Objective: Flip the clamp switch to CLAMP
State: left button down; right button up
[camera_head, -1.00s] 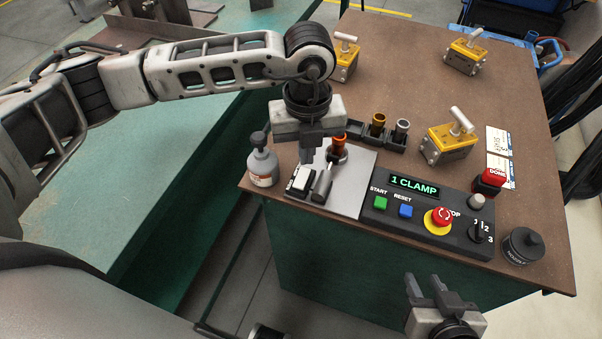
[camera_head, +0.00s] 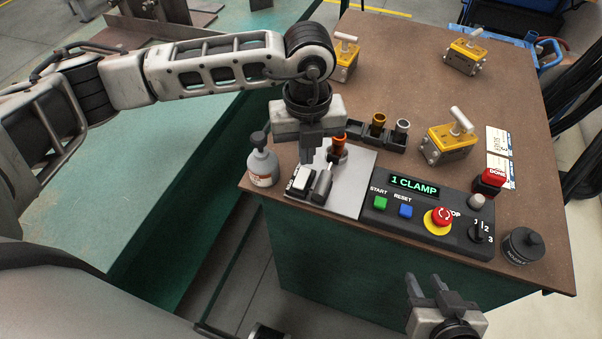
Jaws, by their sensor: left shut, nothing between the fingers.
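The clamp switch (camera_head: 301,180) is a white rocker in a black housing near the front left of the brown bench top. Its printed label is too small and partly hidden to read fully. My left gripper (camera_head: 307,158) is shut and empty, pointing down just above and behind the switch. Whether its fingertips touch the switch I cannot tell. The control box display (camera_head: 414,187) reads "1 CLAMP" in green. My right gripper (camera_head: 427,287) is low in front of the bench, its fingers apart and empty.
A bottle (camera_head: 262,161) stands to the left. The control box (camera_head: 400,225) has buttons and a red emergency stop (camera_head: 442,215). Yellow magnet clamps (camera_head: 448,145) stand further back.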

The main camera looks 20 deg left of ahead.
pick_arm(q)
jog(key=shift+f+b, duration=0.9)
jog(key=shift+f, duration=0.15)
dwell(0.4)
jog(key=shift+r, duration=0.15)
jog(key=shift+r+p, duration=2.25)
jog(key=shift+r, duration=1.2)
